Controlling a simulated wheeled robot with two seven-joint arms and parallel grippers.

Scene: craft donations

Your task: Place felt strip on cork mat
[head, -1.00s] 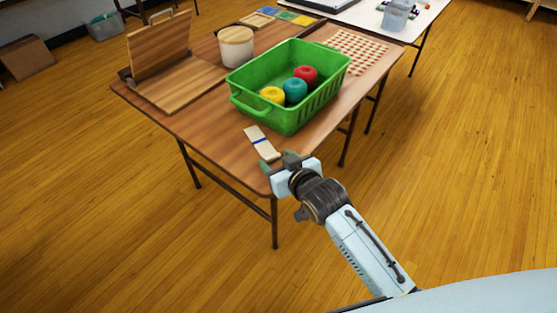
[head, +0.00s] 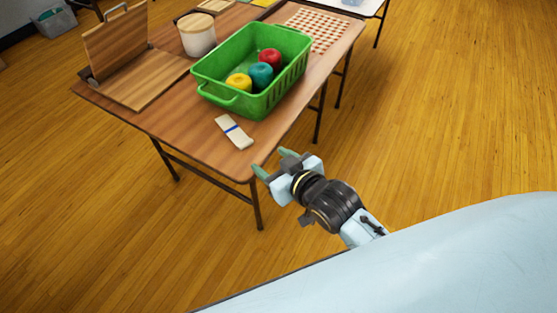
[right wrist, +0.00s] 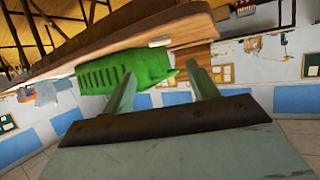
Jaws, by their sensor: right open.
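A cream strip with a blue band (head: 233,131), which looks like the felt strip, lies flat on the brown table near its front corner. A small pale thing in the right wrist view (right wrist: 160,41) is probably the same strip. My right gripper (head: 269,161) is open and empty, just off the table's front right corner and apart from the strip. Its two fingers (right wrist: 160,75) stand apart in the right wrist view, with the green basket beyond them. I cannot make out a cork mat for certain. My left gripper is not in view.
A green basket (head: 212,92) with yellow, teal and red balls of yarn stands behind the strip. A lidded white tub (head: 197,38), an open hinged wooden box (head: 115,40) and a red-checked cloth (head: 318,28) are farther back. The front left tabletop (head: 180,125) is clear.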

